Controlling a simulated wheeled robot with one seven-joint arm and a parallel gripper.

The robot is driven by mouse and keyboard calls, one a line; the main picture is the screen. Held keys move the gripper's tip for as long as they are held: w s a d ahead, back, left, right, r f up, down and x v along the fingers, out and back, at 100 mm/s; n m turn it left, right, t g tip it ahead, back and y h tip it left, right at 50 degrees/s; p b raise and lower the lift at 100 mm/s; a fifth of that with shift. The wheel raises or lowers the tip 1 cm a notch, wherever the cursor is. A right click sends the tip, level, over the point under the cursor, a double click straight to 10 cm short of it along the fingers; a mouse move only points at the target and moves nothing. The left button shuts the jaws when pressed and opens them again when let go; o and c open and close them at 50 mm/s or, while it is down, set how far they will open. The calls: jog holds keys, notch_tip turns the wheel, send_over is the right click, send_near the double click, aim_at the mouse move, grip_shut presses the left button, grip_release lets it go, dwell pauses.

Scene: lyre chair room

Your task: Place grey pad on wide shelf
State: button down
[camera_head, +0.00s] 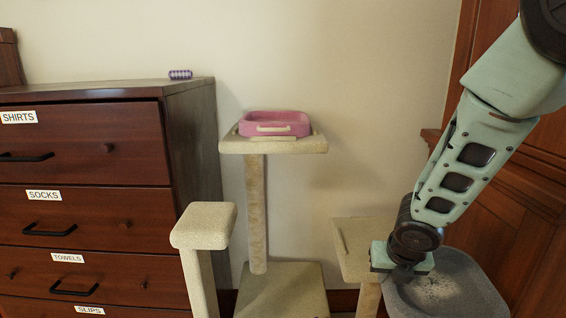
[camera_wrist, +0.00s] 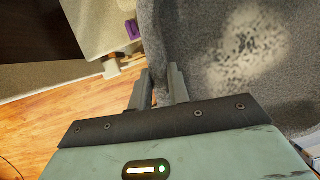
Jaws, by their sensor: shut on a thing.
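The grey pad (camera_head: 482,288) is a rounded, raised-rim bed with a pale mottled patch inside, at the lower right of the head view. It also fills the right of the wrist view (camera_wrist: 205,75). My gripper (camera_wrist: 162,88) is shut on its near rim, with one finger on each side of the wall. In the head view my gripper hides part of the rim. A beige cat tree has a high platform (camera_head: 305,146) bearing a pink tray (camera_head: 272,124), and a lower platform (camera_head: 362,240) beside the pad. I cannot tell which is the wide shelf.
A beige post top (camera_head: 203,225) and a low beige base (camera_head: 283,290) stand left of the pad. A dark wooden dresser (camera_head: 85,145) is at the left, with a small purple item (camera_head: 180,74) on top. Wooden panelling (camera_head: 530,240) is close on the right.

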aim_at(416, 299)
jog(key=shift+w+d+f+m+h, duration=0.1)
jog(key=shift+d+f+m+h, duration=0.35)
jog(key=shift+m, duration=0.45)
jog(key=d+f+m+g+h, duration=0.1)
jog(key=d+f+m, duration=0.1)
jog(key=m, duration=0.2)
jog(key=d+f+m+g+h, duration=0.1)
jog(key=d+f+m, duration=0.1)
jog(key=m, duration=0.3)
jog(key=s+d+f+m+g+h, duration=0.1)
jog(key=d+f+m+g, duration=0.1)
jog(key=m, duration=0.2)
jog(key=shift+d, duration=0.15)
jog(key=s+d+f+m+g+y, duration=0.1)
jog(key=f+m, duration=0.3)
jog(key=m, duration=0.5)
jog(key=s+d+f+m+g+y, duration=0.1)
jog(key=s+f+m+g+y, duration=0.2)
jog(key=m, duration=0.7)
jog(key=shift+s+f+m+g, duration=0.25)
jog(key=shift+f+m+g, duration=0.1)
jog(key=shift+g, duration=0.15)
jog(key=shift+y, duration=0.25)
